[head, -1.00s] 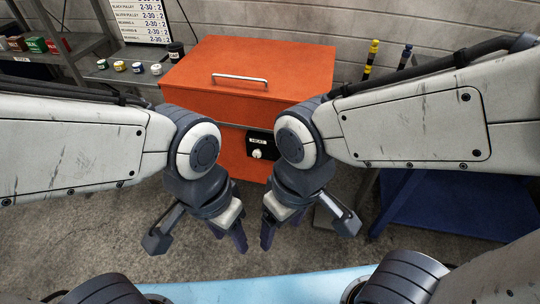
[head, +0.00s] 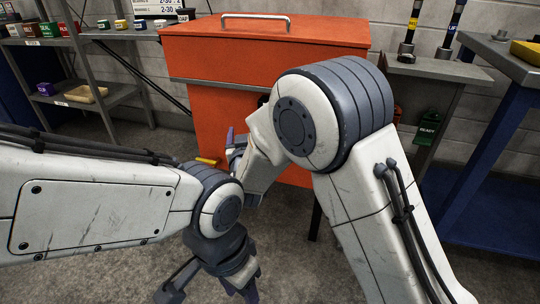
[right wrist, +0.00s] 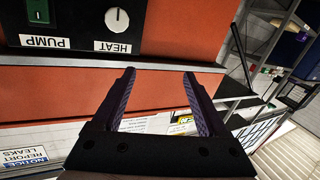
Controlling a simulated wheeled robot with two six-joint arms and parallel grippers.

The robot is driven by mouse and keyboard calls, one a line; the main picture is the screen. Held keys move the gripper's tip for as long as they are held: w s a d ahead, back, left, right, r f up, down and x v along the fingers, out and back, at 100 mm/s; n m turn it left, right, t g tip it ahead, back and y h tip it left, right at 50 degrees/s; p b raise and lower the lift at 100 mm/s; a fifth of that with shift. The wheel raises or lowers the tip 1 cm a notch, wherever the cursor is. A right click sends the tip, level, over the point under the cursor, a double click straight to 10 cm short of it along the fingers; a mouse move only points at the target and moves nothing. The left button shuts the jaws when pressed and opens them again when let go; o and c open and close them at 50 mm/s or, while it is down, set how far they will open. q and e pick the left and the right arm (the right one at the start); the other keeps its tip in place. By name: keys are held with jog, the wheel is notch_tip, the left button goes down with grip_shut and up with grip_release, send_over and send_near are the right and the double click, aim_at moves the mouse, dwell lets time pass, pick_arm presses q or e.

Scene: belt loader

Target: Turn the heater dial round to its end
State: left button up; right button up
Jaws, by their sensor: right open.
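The heater dial (right wrist: 117,20) is a round white knob with a dark pointer mark, above an upside-down HEAT label, on a black panel (right wrist: 75,45) in the right wrist view. My right gripper (right wrist: 159,74) is open and empty, its fingers apart in front of the orange cabinet, with the dial beyond and to the left of the fingertips. In the head view the right gripper (head: 231,138) is mostly hidden by my forearm, which also covers the dial. My left gripper (head: 242,284) hangs low over the floor, away from the cabinet; its jaw gap is unclear.
A green PUMP switch (right wrist: 38,10) sits beside the dial. The orange cabinet (head: 220,50) has a lid with a handle (head: 255,17). A shelf rack (head: 100,92) stands left, a blue table (head: 500,130) right. A yellow-tipped part (head: 206,161) sticks out near the cabinet's lower left.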

jog(key=d+f+m+t+h+b, duration=0.2)
jog(key=d+f+t+h+b, duration=0.2)
jog(key=f+h+b, duration=0.4)
pick_arm(q)
notch_tip(320, 180, down, 14)
jog(key=b, duration=0.3)
pick_arm(e)
jog(key=w+d+r+y, duration=0.1)
jog(key=w+d+r, duration=0.2)
jog(key=w, duration=0.6)
jog(key=shift+w, duration=0.4)
jog(key=shift+a, duration=0.1)
grip_shut()
